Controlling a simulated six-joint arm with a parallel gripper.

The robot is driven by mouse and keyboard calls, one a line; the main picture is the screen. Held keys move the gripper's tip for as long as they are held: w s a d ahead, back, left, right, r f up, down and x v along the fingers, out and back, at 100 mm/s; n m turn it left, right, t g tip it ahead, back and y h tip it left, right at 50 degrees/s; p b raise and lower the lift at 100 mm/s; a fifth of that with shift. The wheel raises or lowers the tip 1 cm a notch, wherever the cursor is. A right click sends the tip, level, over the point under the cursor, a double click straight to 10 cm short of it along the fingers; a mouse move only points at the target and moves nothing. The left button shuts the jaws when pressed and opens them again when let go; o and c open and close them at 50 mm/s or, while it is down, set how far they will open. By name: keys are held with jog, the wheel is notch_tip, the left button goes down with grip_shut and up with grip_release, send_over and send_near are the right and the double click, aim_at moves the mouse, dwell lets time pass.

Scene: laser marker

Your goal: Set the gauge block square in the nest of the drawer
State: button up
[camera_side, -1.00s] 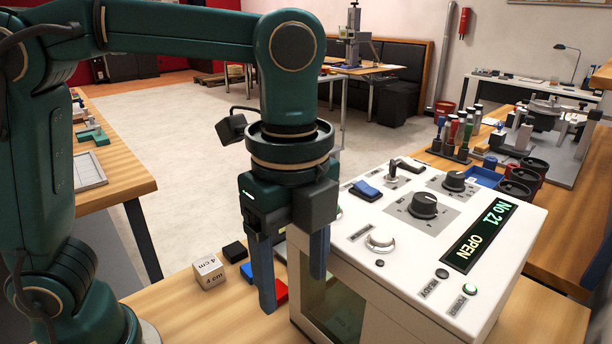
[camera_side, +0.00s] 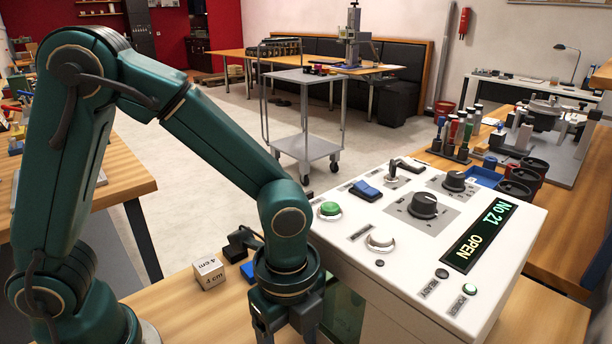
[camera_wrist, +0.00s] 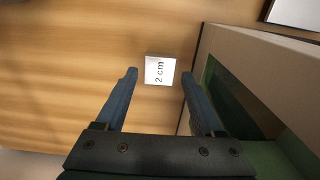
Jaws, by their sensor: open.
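Two labelled blocks could be the gauge block; I cannot tell which the task means. A pale block marked "2 cm" (camera_wrist: 160,71) lies on the wooden table in the wrist view, just ahead of the gap between my fingertips. My gripper (camera_wrist: 158,78) is open and empty, apart from that block. In the side view my gripper (camera_side: 288,333) is low beside the machine, its fingertips cut off by the frame's lower edge. A larger block marked "4 cm" (camera_side: 209,272) lies to its left. I cannot make out the drawer or its nest.
The white machine (camera_side: 400,262) stands close to the right of my gripper; its display (camera_side: 479,236) reads "No 21 OPEN". Its side with a dark opening (camera_wrist: 232,100) is near my right finger in the wrist view. A blue piece (camera_side: 248,271) lies beside the "4 cm" block.

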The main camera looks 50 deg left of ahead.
jog(key=shift+f, duration=1.55)
jog(key=shift+c, duration=0.3)
jog(key=c, duration=1)
grip_shut()
jog(key=shift+r, duration=0.15)
